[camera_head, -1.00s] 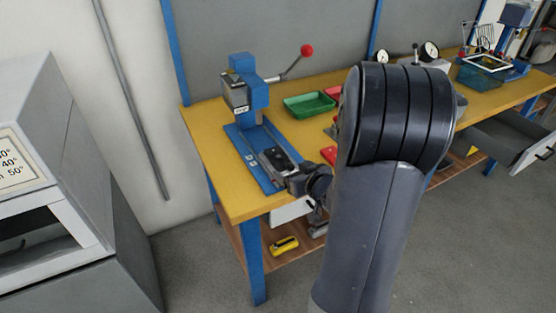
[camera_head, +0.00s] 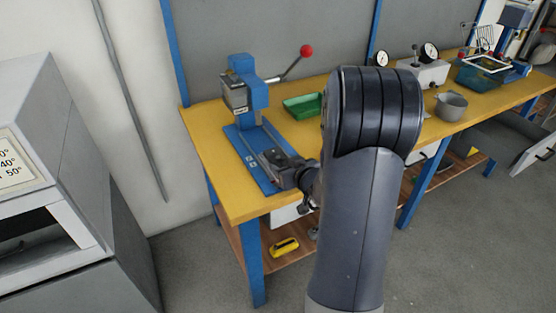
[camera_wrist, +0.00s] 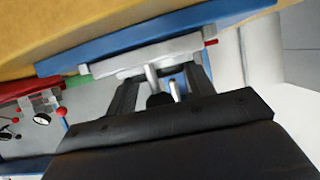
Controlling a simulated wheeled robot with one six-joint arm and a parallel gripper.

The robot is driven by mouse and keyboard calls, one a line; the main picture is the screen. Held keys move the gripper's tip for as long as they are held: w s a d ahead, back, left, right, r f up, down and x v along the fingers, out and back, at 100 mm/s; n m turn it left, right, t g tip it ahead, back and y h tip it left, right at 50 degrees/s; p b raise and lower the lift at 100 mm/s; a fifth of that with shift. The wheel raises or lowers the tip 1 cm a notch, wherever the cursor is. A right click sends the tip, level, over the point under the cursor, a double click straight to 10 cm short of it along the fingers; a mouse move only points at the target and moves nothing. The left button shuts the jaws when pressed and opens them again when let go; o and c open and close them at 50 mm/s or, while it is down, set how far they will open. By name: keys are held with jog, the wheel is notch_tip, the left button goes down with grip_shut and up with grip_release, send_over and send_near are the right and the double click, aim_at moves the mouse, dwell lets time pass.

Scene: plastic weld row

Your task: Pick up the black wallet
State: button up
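A dark flat thing (camera_head: 271,156) lies on the grey vise on the blue bed of the bench press. It may be the black wallet, but it is too small to be sure. My gripper (camera_head: 286,172) is at the near end of this vise, partly hidden by my own arm. In the wrist view my gripper's two dark fingers (camera_wrist: 160,78) stand apart at the grey vise edge (camera_wrist: 150,56). Pale rods and a dark round part show between them. I see no wallet clearly between the fingers.
The press (camera_head: 247,95) with its red-knobbed lever rises behind the bed on the yellow bench (camera_head: 205,155). A green tray (camera_head: 302,106) and grey pot (camera_head: 451,105) stand to the right. A yellow tool (camera_head: 284,247) lies on the lower shelf. My arm hides the bench's middle.

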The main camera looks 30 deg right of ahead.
jog(key=c, duration=0.5)
